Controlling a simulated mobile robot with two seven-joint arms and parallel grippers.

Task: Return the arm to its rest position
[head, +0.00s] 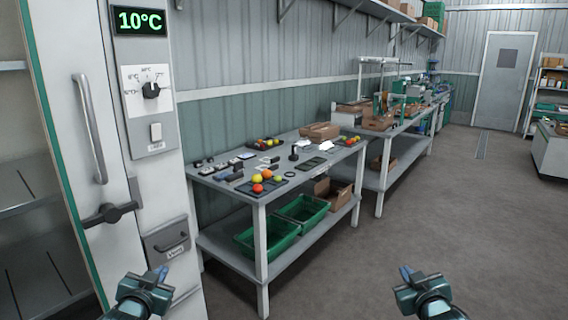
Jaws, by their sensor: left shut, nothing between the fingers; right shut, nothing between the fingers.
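My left gripper (158,275) shows at the bottom left of the head view, in front of the cold room's panel. It is shut and empty. My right gripper (408,274) shows at the bottom, right of the middle, above the bare floor. It is shut and empty. Both grippers are apart from every object, and only the ends of my arms are in view.
A cold room (85,95) with a "10°C" display (140,21), a dial (151,90) and a vent drawer (168,244) stands at the left. A grey table (240,194) bears tomatoes (267,174) and tools, with green crates (268,240) on its lower shelf. The floor (450,220) at the right is clear.

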